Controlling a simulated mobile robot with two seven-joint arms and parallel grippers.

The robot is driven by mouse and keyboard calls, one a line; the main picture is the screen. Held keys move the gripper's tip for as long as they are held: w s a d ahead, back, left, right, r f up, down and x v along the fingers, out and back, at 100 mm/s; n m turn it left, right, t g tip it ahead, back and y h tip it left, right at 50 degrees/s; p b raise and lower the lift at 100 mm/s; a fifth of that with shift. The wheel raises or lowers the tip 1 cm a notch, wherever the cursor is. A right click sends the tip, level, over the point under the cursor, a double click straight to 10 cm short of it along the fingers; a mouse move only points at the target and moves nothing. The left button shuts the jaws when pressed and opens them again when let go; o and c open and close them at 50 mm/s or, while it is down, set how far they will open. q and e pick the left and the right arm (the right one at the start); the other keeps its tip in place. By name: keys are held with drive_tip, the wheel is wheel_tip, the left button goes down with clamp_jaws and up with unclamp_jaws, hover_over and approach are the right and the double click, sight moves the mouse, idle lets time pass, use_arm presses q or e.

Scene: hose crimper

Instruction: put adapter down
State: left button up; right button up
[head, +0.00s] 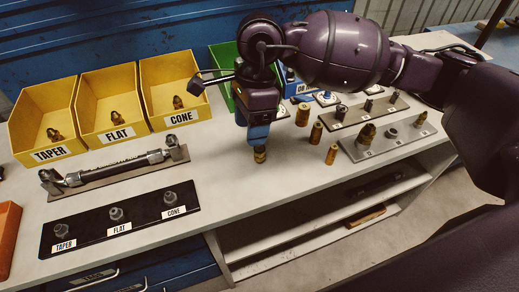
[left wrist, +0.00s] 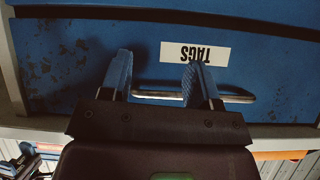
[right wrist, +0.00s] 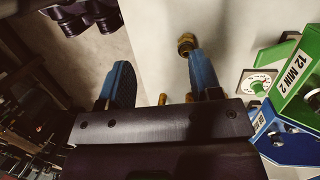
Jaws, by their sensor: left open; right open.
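A small brass adapter (head: 260,154) stands on the pale bench top, right below the fingertips of my right gripper (head: 258,135) in the head view. In the right wrist view the brass adapter (right wrist: 187,44) shows just past the tip of one blue finger, and the gripper (right wrist: 160,78) is open with nothing between its fingers. Whether the finger touches the adapter I cannot tell.
Yellow bins TAPER (head: 45,125), FLAT (head: 108,105) and CONE (head: 172,90) hold brass pieces. A hose (head: 115,168) lies before them, behind a black plate (head: 85,235) with three fittings. Brass cylinders (head: 332,154) and a grey fitting plate (head: 395,142) stand to the right.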

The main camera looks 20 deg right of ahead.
sight(259, 149)
drive_tip(key=w+d+n+t, duration=0.1)
drive_tip(key=w+d+h, duration=0.1)
drive_tip(key=shift+w+d+f+n+t+h, duration=0.1)
drive_tip(key=shift+w+f+n+t+h, duration=0.1)
drive_tip(key=shift+w+n+t+h, duration=0.15)
drive_tip(key=shift+s+d+n, duration=0.15)
drive_tip(key=shift+d+n, duration=0.1)
drive_tip(key=shift+n, duration=0.4)
drive_tip(key=shift+s+a+f+b, duration=0.1)
drive_tip(key=shift+f+b, duration=0.2)
drive_tip(key=shift+f, duration=5.1)
drive_tip(key=shift+c, duration=0.3)
clamp_jaws()
drive_tip(key=shift+r, duration=0.1)
